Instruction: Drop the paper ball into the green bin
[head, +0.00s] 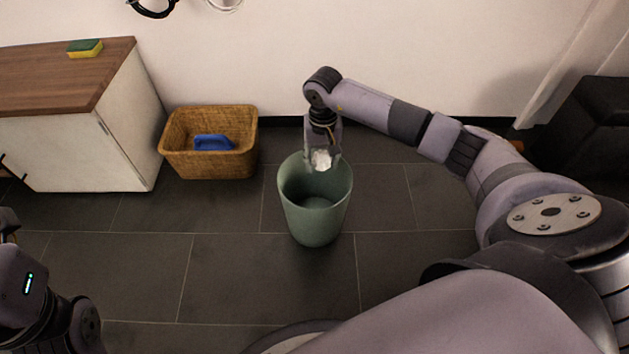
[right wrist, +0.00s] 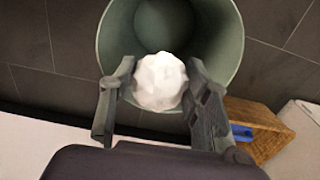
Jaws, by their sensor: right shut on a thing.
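The white paper ball (head: 321,159) is held between the fingers of my right gripper (head: 322,163), over the back part of the green bin's opening. It also shows in the right wrist view (right wrist: 160,82), between both fingers (right wrist: 158,88). The green bin (head: 316,215) stands upright on the floor and its visible inside is empty. In the right wrist view the bin (right wrist: 112,38) opens beyond the ball. My left arm shows at the lower left of the head view, but its gripper fingers are out of the picture.
A wicker basket (head: 180,160) with a blue thing (head: 213,142) in it stands left of the bin. A cabinet (head: 75,150) with a yellow-green sponge (head: 85,48) on top is farther left. A black object (head: 590,130) stands at right. The tiled floor around the bin is clear.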

